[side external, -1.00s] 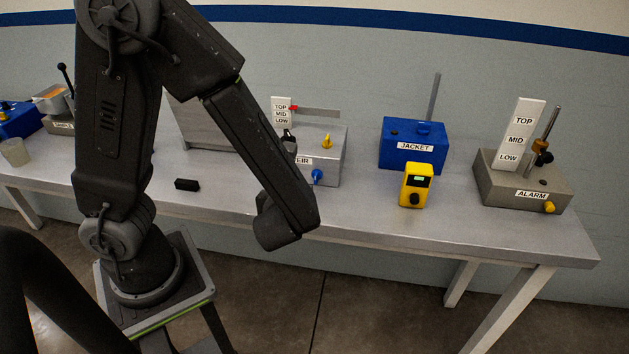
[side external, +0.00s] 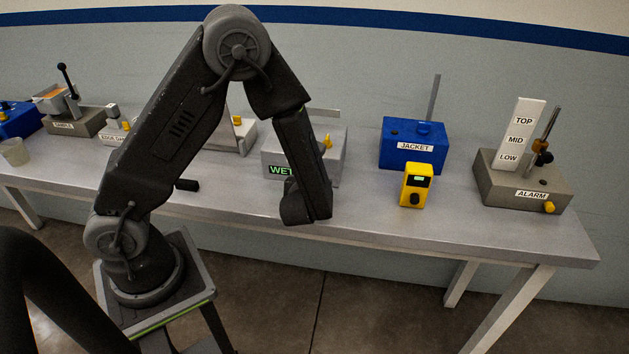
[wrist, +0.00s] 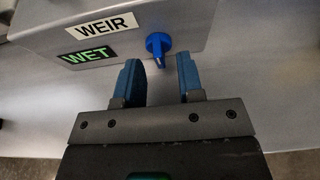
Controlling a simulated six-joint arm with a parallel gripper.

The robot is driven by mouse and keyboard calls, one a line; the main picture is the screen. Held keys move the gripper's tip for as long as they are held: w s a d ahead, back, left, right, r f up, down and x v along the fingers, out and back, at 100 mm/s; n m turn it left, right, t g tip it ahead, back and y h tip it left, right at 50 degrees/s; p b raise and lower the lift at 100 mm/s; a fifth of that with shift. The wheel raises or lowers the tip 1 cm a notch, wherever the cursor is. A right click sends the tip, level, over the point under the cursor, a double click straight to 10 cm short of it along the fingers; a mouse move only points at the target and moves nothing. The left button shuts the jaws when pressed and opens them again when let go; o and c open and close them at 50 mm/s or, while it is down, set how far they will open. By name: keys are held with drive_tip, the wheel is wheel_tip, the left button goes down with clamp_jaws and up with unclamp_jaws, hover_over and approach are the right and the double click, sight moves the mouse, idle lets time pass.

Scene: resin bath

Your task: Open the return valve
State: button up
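A blue valve knob (wrist: 157,44) with a pointed pointer sticks out of the front face of the grey weir box (wrist: 185,22). No label on the knob is readable, so I cannot tell whether it is the return valve. My gripper (wrist: 159,72) is open and empty in the wrist view. Its two blue-padded fingers point at the knob, which lies just beyond and between the fingertips, with no visible contact.
A green WET display (wrist: 87,57) is lit below the WEIR label (wrist: 104,24). A yellow knob (side external: 327,142) tops the box. A yellow handheld unit (side external: 416,186), blue jacket box (side external: 412,156) and alarm box (side external: 522,188) stand right. A black handle (side external: 187,185) lies left.

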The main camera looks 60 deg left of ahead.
drive_tip(key=shift+w+a+f, duration=0.25)
drive_tip(key=shift+w+a, duration=0.15)
clamp_jaws()
